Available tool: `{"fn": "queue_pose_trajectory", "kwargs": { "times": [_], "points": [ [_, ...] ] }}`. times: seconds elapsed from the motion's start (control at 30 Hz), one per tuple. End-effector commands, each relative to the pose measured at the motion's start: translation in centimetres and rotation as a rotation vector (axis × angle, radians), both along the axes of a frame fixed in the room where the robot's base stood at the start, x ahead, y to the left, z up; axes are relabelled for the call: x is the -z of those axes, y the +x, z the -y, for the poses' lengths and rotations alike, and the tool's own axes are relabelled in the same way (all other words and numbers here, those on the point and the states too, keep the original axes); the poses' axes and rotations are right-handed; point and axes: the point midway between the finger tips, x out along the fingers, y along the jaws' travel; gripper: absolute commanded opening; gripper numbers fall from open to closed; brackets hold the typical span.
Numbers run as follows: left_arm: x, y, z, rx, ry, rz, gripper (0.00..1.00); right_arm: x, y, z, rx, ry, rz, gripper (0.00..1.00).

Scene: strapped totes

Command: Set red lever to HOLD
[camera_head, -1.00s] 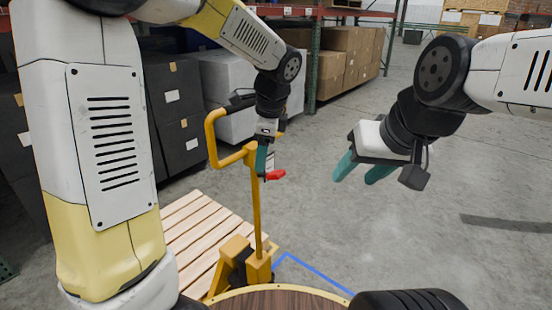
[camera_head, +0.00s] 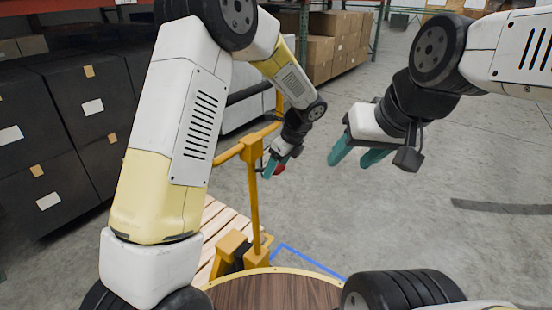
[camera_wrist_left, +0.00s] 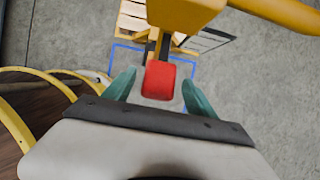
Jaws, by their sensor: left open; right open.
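The red lever (camera_wrist_left: 158,80) sticks out from the yellow head of the pallet jack in the left wrist view. It lies between the two teal fingers of my open left gripper (camera_wrist_left: 158,92), with a gap on each side. In the head view my left gripper (camera_head: 271,167) is at the jack's handle, and only a bit of the red lever (camera_head: 280,168) shows beside its fingers. The yellow pallet jack (camera_head: 253,190) stands upright. I see no HOLD mark. My right gripper (camera_head: 356,154) is open and empty over bare floor, right of the jack.
A wooden pallet (camera_head: 212,222) lies by the jack's base. A round wooden top (camera_head: 275,292) is in front of me.

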Motion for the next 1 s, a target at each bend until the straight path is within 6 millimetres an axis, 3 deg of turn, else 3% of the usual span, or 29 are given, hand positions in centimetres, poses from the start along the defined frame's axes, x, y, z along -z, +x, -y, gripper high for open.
{"fn": "queue_pose_trajectory", "kwargs": {
  "times": [0.33,0.67,1.0],
  "points": [
    [0.48,0.09,-0.17,0.0,0.0,0.0,0.64,0.0,0.0,0.0,0.0,0.0,0.0,0.5],
    [0.46,0.08,-0.15,0.0,0.0,0.0,0.0,0.01,0.01,0.0,0.0,0.0,0.0,0.5],
    [0.92,-0.19,0.19,0.005,0.04,0.022,0.0,0.01,0.01,0.0,0.0,0.0,0.0,0.5]
  ]
}}
